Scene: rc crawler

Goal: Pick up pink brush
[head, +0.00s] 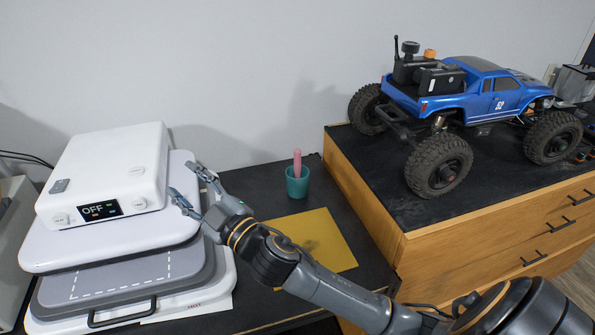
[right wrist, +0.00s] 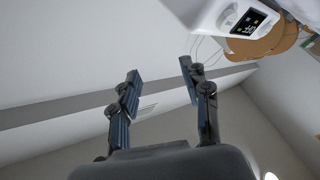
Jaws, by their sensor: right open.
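The pink brush (head: 297,163) stands upright in a small teal cup (head: 298,184) on the dark table, in the head view. Only its pink upper part shows; the rest is hidden inside the cup. My right gripper (head: 186,183) is open and empty, to the left of the cup and close to the white heat press. In the right wrist view my right gripper (right wrist: 160,75) also shows open, with nothing between its fingers. The brush is not in the right wrist view. My left gripper is not in view.
The white press (head: 110,175) with an OFF display stands at the left. A yellow mat (head: 318,240) lies in front of the cup. A wooden drawer cabinet (head: 480,240) rises at the right, bearing a blue crawler truck (head: 490,95). A wall is behind.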

